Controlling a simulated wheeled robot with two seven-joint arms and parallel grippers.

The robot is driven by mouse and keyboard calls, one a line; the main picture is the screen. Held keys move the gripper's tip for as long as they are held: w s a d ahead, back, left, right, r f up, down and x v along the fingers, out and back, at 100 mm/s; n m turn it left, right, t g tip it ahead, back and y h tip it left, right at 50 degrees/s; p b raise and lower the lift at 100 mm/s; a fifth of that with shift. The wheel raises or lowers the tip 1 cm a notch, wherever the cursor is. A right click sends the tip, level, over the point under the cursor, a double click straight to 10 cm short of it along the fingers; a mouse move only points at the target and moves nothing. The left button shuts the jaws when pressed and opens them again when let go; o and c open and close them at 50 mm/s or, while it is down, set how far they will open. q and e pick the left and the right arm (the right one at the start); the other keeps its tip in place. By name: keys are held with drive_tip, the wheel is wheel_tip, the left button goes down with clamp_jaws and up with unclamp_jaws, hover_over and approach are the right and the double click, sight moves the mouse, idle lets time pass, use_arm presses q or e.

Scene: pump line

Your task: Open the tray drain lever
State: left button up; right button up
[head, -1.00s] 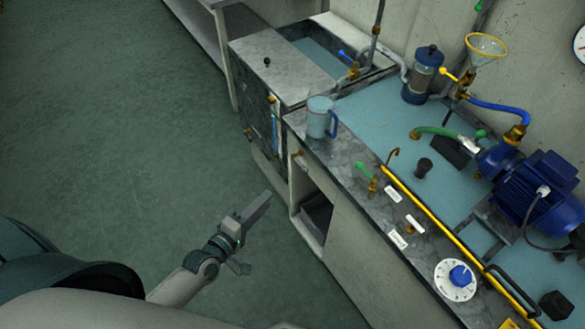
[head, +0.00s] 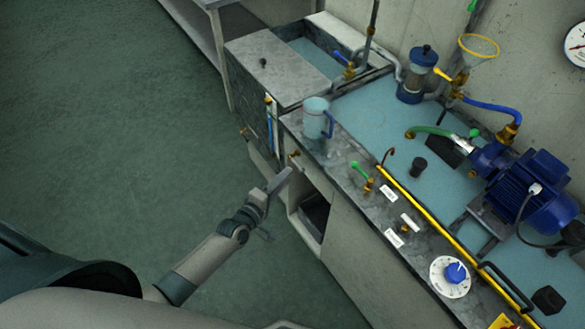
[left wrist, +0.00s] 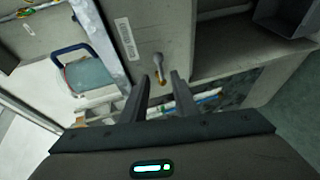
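A small brass lever (head: 294,154) sticks out of the front of the bench, below the jug. In the left wrist view a lever with a grey handle and brass end (left wrist: 160,72) stands out from a pale panel beside a white label; it appears to be the same one. I cannot read the label. My left gripper (head: 279,181) is in front of the bench, just below the lever. In the left wrist view its two fingers (left wrist: 159,86) are apart, with the lever showing between their tips; contact cannot be told. My right gripper is not in view.
A clear jug with a blue handle (head: 316,118) stands on the bench edge above. A green-handled valve (head: 362,173), a white dial (head: 450,277) and a blue pump (head: 530,190) are further right. A grey bin (head: 313,214) sits in the open cabinet. The floor at left is clear.

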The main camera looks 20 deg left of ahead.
sight(296, 164)
use_arm(q)
drive_tip(key=shift+x, duration=2.8)
drive_tip(key=shift+c, duration=0.4)
clamp_jaws()
